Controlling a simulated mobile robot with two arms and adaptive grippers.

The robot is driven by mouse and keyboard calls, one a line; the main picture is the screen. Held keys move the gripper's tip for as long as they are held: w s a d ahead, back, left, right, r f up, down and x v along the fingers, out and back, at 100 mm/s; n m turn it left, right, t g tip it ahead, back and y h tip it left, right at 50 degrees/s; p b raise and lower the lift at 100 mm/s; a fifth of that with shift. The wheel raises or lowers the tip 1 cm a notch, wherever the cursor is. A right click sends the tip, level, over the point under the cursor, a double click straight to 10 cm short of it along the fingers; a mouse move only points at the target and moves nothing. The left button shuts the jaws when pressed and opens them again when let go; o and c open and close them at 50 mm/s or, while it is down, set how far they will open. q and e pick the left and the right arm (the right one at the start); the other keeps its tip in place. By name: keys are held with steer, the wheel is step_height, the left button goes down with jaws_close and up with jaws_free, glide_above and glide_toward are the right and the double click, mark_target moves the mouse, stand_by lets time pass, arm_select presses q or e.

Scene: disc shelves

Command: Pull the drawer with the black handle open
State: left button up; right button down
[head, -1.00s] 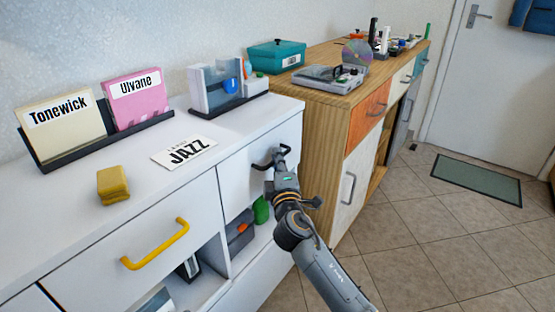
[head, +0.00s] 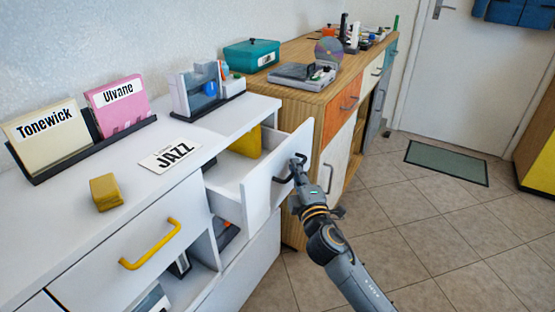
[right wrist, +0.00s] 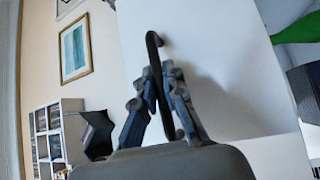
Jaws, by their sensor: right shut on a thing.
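The white drawer (head: 277,180) with the black handle (head: 282,177) stands pulled well out of the white cabinet. Something yellow (head: 246,142) shows inside it. My right gripper (head: 299,166) is at the drawer front. In the right wrist view its fingers (right wrist: 163,92) are shut on the black handle (right wrist: 153,50), which runs between them against the white drawer front (right wrist: 215,60). My left gripper is in no view.
The white cabinet top (head: 80,217) holds a JAZZ card (head: 170,156), a yellow block (head: 105,192) and a rack with two record sleeves. A drawer with a yellow handle (head: 150,246) is shut. A wooden cabinet (head: 300,112) stands close behind the open drawer. Tiled floor (head: 430,235) is clear at right.

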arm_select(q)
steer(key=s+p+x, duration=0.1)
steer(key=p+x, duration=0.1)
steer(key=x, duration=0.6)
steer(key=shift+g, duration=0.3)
arm_select(e)
steer(key=s+d, duration=0.9)
steer(key=d, duration=0.4)
steer(key=shift+s, duration=0.25)
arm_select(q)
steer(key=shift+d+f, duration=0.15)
arm_select(e)
steer(key=shift+f, duration=0.1)
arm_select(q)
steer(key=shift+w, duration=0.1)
arm_select(e)
steer(key=c, duration=1.7)
jaws_free()
steer(key=s, duration=0.4)
steer(key=s+d+f, duration=0.1)
steer(key=s, duration=0.6)
steer(key=shift+s+d+f, duration=0.25)
steer(key=shift+s+d, duration=0.1)
steer(key=shift+f, duration=0.1)
